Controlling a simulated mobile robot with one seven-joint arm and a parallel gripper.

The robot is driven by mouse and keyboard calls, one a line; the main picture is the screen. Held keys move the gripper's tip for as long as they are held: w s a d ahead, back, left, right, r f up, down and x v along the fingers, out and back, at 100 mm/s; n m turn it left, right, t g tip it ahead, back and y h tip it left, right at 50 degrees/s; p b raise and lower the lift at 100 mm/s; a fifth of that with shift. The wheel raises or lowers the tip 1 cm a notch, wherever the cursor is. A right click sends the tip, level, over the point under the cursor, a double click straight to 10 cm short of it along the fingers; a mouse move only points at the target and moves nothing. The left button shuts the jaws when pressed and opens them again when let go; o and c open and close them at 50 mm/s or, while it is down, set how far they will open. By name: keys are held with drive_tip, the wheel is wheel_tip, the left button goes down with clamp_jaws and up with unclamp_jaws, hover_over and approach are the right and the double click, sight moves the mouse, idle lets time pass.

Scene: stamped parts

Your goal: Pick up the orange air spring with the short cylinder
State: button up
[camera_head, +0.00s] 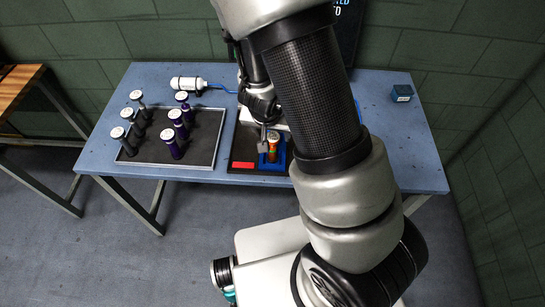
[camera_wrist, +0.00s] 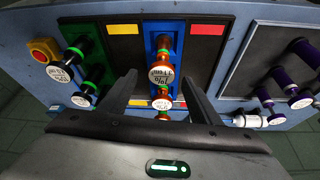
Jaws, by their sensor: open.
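Two orange air springs stand in a blue holder strip (camera_wrist: 150,42) on a dark board. In the wrist view, one (camera_wrist: 166,42) has its white labelled cap at the centre, and the other (camera_wrist: 163,115) has its cap just below. Which has the shorter cylinder I cannot tell. In the head view an orange air spring (camera_head: 272,156) shows beside my gripper (camera_head: 263,136), its neighbour not clearly visible. My gripper is open; in the wrist view its fingers (camera_wrist: 160,82) stand on either side of the orange pair, with nothing clamped.
A grey-rimmed tray (camera_head: 200,164) at left holds several grey and purple air springs. In the wrist view, dark air springs (camera_wrist: 78,50) stand in a green holder left of the fingers. A white cylinder (camera_head: 188,83) lies behind the tray; a dark blue box (camera_head: 401,93) sits far right.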

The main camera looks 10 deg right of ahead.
sight(273, 148)
drive_tip(key=b+x, duration=0.1)
drive_tip(key=x, duration=0.2)
drive_tip(key=shift+f, duration=0.1)
drive_tip(key=b+x, duration=0.1)
drive_tip(key=x, duration=0.1)
drive_tip(key=b+x, duration=0.1)
drive_tip(key=x, duration=0.1)
drive_tip(key=shift+s+a+f+b, duration=0.15)
drive_tip(key=shift+s+f+b, duration=0.05)
drive_tip(key=shift+f+b, duration=0.1)
drive_tip(key=shift+w+f, duration=0.2)
drive_tip(key=shift+f, duration=0.15)
drive_tip(key=shift+r, duration=0.1)
drive_tip(key=c, duration=1.2)
